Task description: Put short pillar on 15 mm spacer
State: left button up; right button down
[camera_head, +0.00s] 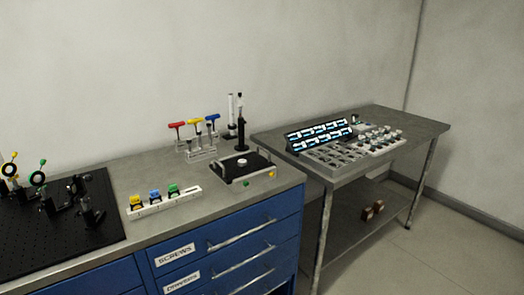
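I cannot tell for sure which thing is the short pillar or the 15 mm spacer; no label for either can be read at this size. Several small posts stand in a clear-looking rack (202,154) at the back of the blue cabinet's top. A taller dark post (240,128) stands to the right of that rack. A small pale round piece (242,162) sits on a black plate (258,164) in front of it. Neither of my grippers is in view.
The left has a black breadboard (95,235) with optics mounts. A white rack (165,203) holds yellow, blue and green pieces. Red, yellow and blue T-handle drivers (195,121) stand behind. The cabinet's front strip is clear.

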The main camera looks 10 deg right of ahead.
aim_at(241, 160)
jog(key=i+l, duration=0.3)
jog(key=i+l+u, duration=0.15)
jog(key=i+l, duration=0.15)
jog(key=l, duration=0.15)
jog(key=i+l, duration=0.25)
jog(key=l, duration=0.15)
jog(key=i+l+u, duration=0.15)
jog(key=l, duration=0.25)
jog(key=i+l, duration=0.1)
jog(key=i, duration=0.2)
